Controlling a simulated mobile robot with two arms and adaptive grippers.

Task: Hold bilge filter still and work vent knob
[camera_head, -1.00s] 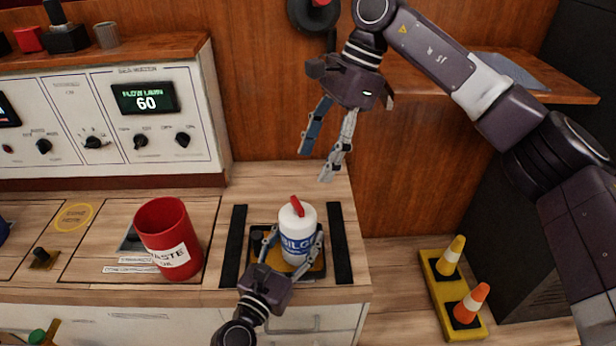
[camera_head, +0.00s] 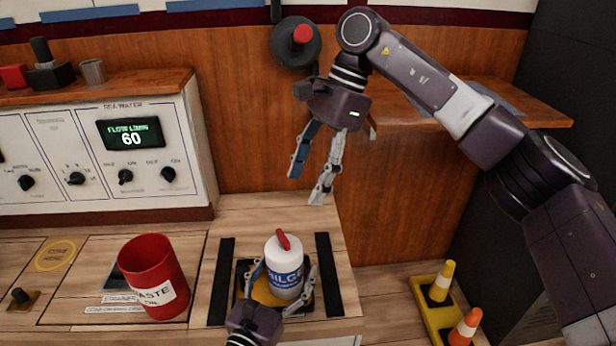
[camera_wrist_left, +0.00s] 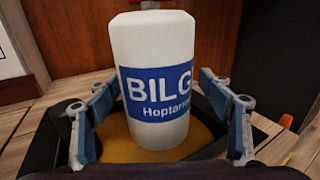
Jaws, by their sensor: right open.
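The bilge filter (camera_head: 285,268) is a white bottle with a blue label. It stands upright on a dark and yellow base on the bench. A red knob (camera_head: 283,240), probably the vent knob, sits tilted on its top. My left gripper (camera_wrist_left: 161,80) has its fingers on either side of the bottle. The left fingertip is close to the bottle, and a small gap shows at the right one, so it looks open. My right gripper (camera_head: 308,185) is open and empty, above and behind the bottle, pointing down.
A red waste cup (camera_head: 152,278) stands left of the filter. Dark strips (camera_head: 329,275) flank the filter's base. A control panel (camera_head: 98,155) rises at back left. A round wall fitting (camera_head: 296,42) is behind my right gripper. Cones (camera_head: 465,328) stand lower right.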

